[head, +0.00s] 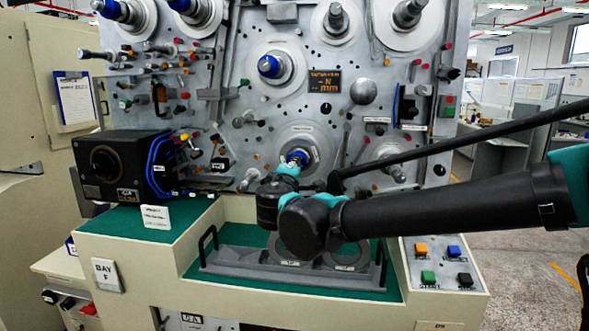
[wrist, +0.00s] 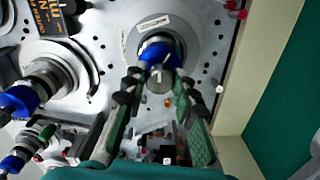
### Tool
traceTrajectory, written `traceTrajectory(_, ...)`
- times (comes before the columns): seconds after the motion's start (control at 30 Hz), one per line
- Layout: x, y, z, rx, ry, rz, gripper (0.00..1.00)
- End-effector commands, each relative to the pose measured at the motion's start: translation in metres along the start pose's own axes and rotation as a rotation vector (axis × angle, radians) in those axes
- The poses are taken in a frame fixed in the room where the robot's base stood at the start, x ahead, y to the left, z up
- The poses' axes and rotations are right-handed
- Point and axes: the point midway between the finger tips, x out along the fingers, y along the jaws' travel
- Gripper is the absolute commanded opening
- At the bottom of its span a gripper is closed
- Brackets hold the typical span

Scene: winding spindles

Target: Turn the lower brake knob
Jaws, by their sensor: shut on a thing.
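The lower brake knob, blue with a grey front, sits at the centre of the lower pale disc on the machine panel. The knob (wrist: 158,54) shows between my fingertips in the wrist view, and part of it (head: 299,156) shows in the head view. My gripper (wrist: 158,82) reaches it from the front, one finger on each side, shut on the knob. In the head view my gripper (head: 288,168) covers part of the knob. The exact finger contact is hard to see.
Another blue-hubbed spindle (head: 271,66) is higher on the panel. A black box (head: 118,166) with blue cables stands at left. A grey tray with handles (head: 225,259) lies on the green bench below my arm. A button panel (head: 443,264) is at right.

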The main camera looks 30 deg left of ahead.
Motion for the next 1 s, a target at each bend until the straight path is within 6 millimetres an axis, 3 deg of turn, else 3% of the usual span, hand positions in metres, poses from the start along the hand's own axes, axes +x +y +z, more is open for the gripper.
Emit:
traceTrajectory(0.1,-0.001,-0.001,0.001,0.001,-0.002,-0.002,0.0)
traceTrajectory(0.13,-0.001,-0.001,0.001,0.001,-0.002,-0.002,0.3)
traceTrajectory(0.27,0.0,-0.001,0.001,0.0,-0.001,-0.002,0.46)
traceTrajectory(0.67,-0.006,0.0,0.0,-0.001,0.0,-0.001,0.48)
traceTrajectory(1.0,-0.069,-0.001,-0.001,-0.001,0.004,-0.002,0.48)
